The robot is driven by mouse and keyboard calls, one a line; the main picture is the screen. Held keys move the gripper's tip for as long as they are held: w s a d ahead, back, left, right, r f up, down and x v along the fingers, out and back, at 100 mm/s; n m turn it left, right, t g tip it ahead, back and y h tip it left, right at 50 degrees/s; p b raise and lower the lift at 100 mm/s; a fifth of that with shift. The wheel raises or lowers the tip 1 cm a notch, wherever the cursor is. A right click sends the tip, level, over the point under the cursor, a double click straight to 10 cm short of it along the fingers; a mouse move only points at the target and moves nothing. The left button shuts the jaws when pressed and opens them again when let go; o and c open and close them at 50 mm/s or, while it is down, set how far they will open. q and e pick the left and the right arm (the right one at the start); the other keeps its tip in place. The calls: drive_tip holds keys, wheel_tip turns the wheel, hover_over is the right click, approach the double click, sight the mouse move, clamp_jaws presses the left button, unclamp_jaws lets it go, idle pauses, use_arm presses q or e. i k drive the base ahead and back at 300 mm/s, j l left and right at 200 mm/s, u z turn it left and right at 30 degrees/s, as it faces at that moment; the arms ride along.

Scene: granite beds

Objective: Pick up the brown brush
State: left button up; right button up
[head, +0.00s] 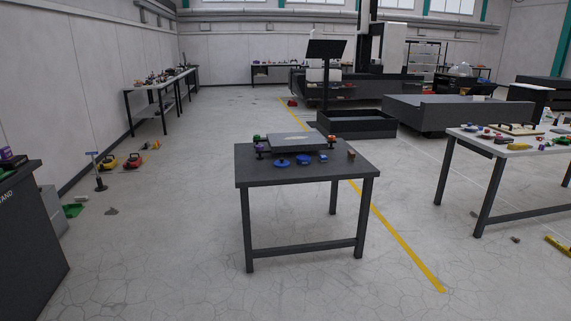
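A dark grey table (288,173) stands a short way ahead, near the middle of the head view. A small brown object (351,152) is on its top near the right edge. It may be the brown brush, but it is too small to tell. Neither of my grippers is in view.
The table also bears a grey plate (297,137), blue items (303,160) and small coloured items. A white-topped table (525,150) stands at right, a dark cabinet (30,235) at left. Yellow tape (405,248) crosses the floor. The floor before the table is clear.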

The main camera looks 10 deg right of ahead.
sight(352, 155)
drive_tip(key=i+l+z, duration=0.3)
drive_tip(key=i, duration=0.7)
drive_tip(key=i+z, duration=0.25)
drive_tip(key=i, duration=0.8)
